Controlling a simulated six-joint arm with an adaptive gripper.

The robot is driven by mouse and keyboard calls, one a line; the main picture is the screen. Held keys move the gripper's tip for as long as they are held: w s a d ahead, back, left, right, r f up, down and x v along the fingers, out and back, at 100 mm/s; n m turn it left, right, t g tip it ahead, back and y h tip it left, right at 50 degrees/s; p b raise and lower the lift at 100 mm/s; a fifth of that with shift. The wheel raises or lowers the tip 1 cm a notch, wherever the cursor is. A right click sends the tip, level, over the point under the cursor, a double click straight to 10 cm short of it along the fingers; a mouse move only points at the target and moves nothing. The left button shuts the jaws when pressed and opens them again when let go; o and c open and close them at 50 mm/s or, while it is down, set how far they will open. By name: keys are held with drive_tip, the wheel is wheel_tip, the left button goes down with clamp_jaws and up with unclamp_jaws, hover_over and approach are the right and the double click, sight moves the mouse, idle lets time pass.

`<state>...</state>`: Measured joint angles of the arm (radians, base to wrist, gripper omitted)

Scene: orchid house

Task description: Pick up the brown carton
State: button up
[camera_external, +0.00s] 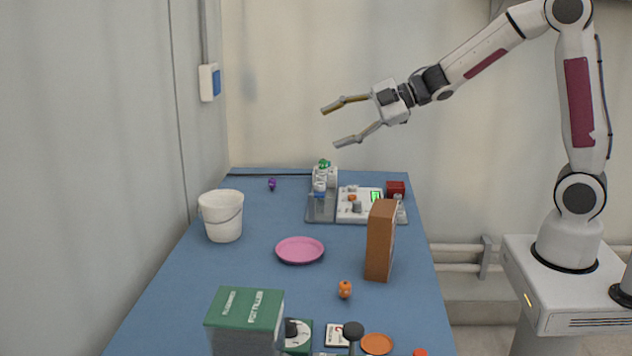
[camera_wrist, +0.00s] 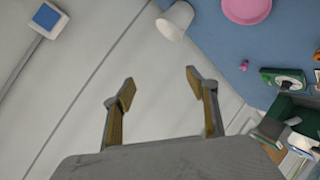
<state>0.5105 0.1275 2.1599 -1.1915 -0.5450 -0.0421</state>
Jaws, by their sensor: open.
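The brown carton (camera_external: 380,240) stands upright on the blue table (camera_external: 240,285), right of the middle, in the external view. It is tall and narrow, and I cannot make it out in the wrist view. My gripper (camera_external: 331,125) is high above the far part of the table, up and to the left of the carton, and well apart from it. Its fingers are spread wide with nothing between them. In the wrist view my gripper (camera_wrist: 160,82) is also open and empty, with the pale wall behind it.
A pink plate (camera_external: 300,250) lies left of the carton, and an orange figurine (camera_external: 345,289) stands in front. A white bucket (camera_external: 221,216) stands at the left edge. A device (camera_external: 356,205) is behind the carton. A green-topped box (camera_external: 245,310) stands at the front.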

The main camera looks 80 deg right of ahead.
wheel_tip(320, 180, down, 6)
drive_tip(key=n+y, duration=0.3)
drive_tip(key=y, duration=0.1)
drive_tip(key=n+g+y, duration=0.1)
drive_tip(key=g+y, duration=0.9)
drive_tip(key=y, duration=0.3)
approach(380, 225)
drive_tip(key=shift+s+a, duration=0.1)
drive_tip(key=shift+a, duration=1)
drive_tip(key=shift+r+t, duration=0.1)
drive_tip(key=shift+t, duration=0.3)
drive_tip(key=shift+x, duration=1.25)
drive_tip(key=shift+x, duration=2.65)
drive_tip(key=shift+d, duration=0.1)
